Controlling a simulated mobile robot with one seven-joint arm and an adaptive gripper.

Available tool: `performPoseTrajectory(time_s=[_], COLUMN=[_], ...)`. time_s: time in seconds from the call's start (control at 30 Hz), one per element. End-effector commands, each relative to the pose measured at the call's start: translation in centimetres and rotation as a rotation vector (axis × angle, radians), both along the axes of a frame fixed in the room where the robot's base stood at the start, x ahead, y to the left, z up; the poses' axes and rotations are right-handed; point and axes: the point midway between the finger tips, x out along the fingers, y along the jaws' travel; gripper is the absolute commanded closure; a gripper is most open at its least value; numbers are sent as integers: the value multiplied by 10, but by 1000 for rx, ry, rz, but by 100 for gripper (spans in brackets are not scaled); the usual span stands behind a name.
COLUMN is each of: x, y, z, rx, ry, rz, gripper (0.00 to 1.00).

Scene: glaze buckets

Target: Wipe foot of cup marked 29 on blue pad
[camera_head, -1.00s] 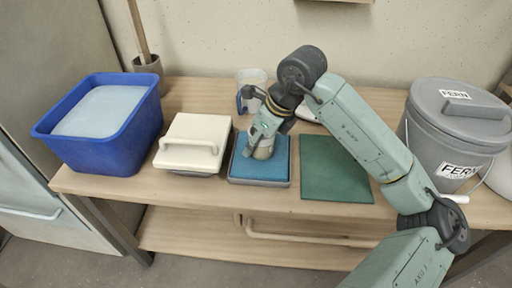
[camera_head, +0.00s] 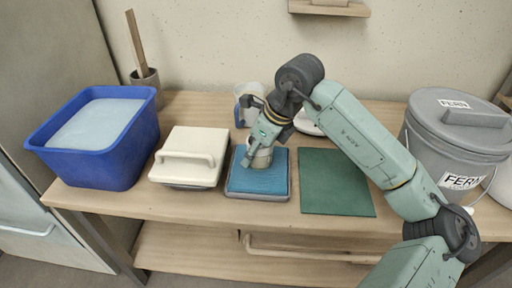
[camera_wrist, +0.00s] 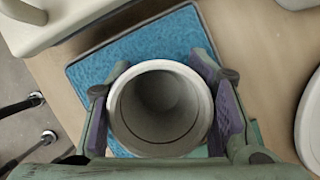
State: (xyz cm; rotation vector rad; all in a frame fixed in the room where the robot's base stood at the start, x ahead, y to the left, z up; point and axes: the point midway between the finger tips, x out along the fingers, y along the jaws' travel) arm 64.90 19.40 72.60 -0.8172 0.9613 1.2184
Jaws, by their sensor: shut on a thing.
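My gripper (camera_head: 261,150) is shut on a pale cup (camera_head: 262,160) over the blue pad (camera_head: 258,186), which sits in a shallow grey tray. In the wrist view, the cup (camera_wrist: 160,108) stands mouth toward the camera between the two purple-lined fingers of my gripper (camera_wrist: 166,112). The blue pad (camera_wrist: 145,42) shows behind it. The cup's foot is hidden, so I cannot tell whether it touches the pad. No number is readable on the cup.
Left of the pad are a white lidded box (camera_head: 192,156) and a blue bucket (camera_head: 104,150) of pale glaze. A green mat (camera_head: 335,183) lies clear to the right, before a grey FERN bucket (camera_head: 430,145). A jug (camera_head: 248,98) stands behind.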

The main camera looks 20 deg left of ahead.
Motion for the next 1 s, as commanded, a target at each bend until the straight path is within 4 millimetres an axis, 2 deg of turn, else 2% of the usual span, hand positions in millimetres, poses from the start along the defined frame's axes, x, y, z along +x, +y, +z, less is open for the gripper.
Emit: performPoseTrajectory(time_s=[0.5,1.0], x=[-38,-41], y=[-11,-12], z=[0,6], rx=[-2,0], ry=[1,0], rz=[1,0], gripper=[86,86])
